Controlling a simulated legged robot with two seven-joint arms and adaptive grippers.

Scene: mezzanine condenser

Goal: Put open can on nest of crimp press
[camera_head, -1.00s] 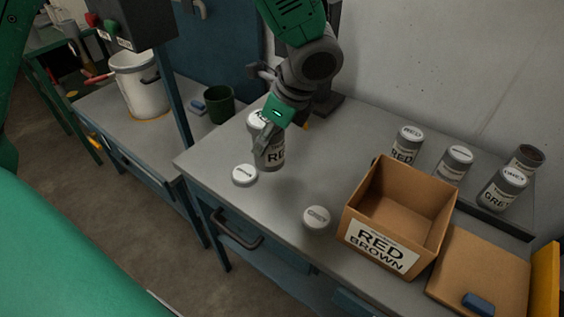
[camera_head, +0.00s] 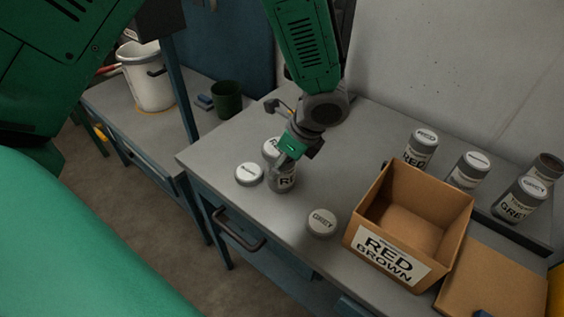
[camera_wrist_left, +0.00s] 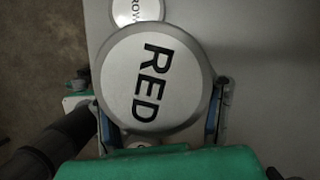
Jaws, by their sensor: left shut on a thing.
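My left gripper (camera_head: 290,160) is shut on a grey can (camera_head: 284,181) with a white RED top, which fills the left wrist view (camera_wrist_left: 155,78). The can is low over or on the bench; a gap cannot be told. A can with a dark, lidless top (camera_head: 545,165) stands at the far right of the back row, apart from my gripper. A dark upright (camera_head: 347,45) behind my arm may be the crimp press; its nest is hidden. My right gripper is not in view.
A low BROWN disc (camera_head: 250,174) lies left of the held can, a GREY one (camera_head: 321,222) to its front right. An open cardboard box (camera_head: 455,235) stands right of them. Several grey cans (camera_head: 422,148) line the back right. A green cup (camera_head: 227,98) is beyond the bench's left edge.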

